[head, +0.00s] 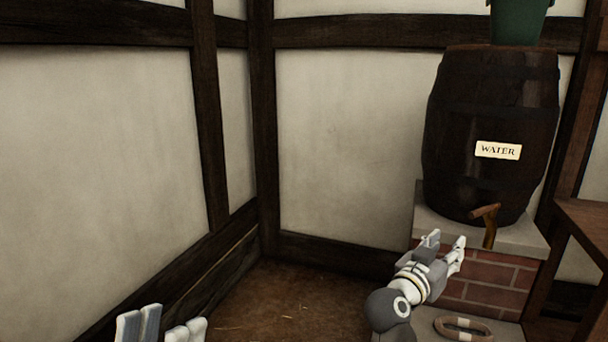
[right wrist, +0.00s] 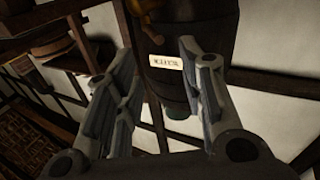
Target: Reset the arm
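My right gripper (head: 445,245) is raised in front of the brick base of the water barrel (head: 478,120), below and left of its wooden tap (head: 486,213). Its fingers are apart with nothing between them. The right wrist view also shows this gripper (right wrist: 160,75) open, with the barrel (right wrist: 185,65) and its label beyond the fingers. My left gripper (head: 160,326) shows only as fingertips at the bottom left edge of the head view. They stand apart with nothing visible between them; the rest of it is out of frame.
The barrel stands on a stone-topped brick base (head: 485,283), with a green bucket (head: 520,22) on top. A ring-shaped object (head: 445,326) lies on a low slab in front. A wooden table (head: 590,225) stands at the right. The floor (head: 290,300) in the corner is clear.

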